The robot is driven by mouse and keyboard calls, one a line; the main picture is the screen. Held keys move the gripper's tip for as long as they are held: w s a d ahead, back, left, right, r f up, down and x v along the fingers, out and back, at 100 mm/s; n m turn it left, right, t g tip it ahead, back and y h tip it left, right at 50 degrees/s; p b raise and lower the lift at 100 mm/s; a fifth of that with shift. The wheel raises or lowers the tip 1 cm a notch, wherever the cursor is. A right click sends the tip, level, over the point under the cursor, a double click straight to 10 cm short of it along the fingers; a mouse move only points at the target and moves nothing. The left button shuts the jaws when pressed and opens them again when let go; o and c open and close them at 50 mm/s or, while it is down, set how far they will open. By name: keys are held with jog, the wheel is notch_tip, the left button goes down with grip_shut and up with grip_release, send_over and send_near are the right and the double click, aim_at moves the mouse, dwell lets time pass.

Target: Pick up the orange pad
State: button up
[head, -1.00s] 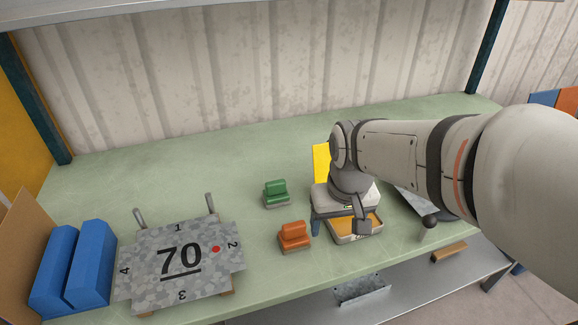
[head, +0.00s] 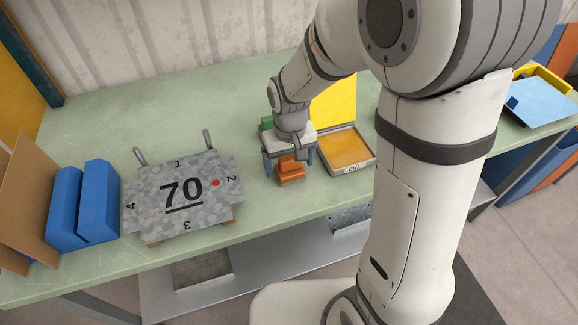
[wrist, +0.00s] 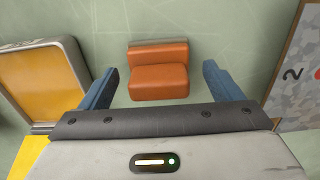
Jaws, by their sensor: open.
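The orange pad (head: 290,169) is a small stepped block on the green bench, just right of the grey plate marked 70. In the wrist view the orange pad (wrist: 158,72) lies ahead of the palm, between the lines of the two blue fingers. My gripper (head: 290,166) is over the pad, pointing down. In the wrist view my gripper (wrist: 160,82) is open, with a finger on either side and clear gaps to the pad. It is empty. I cannot tell exactly how high the fingertips are above the bench.
The green pad (head: 266,123) is partly hidden behind my gripper. An open yellow tin (head: 350,168) stands close to the right. The grey plate (head: 150,195) lies left, with blue blocks (head: 98,200) beyond it. The bench's back left is clear.

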jog(key=shift+f, duration=0.4)
jog(key=shift+c, duration=0.2)
jog(key=c, duration=1)
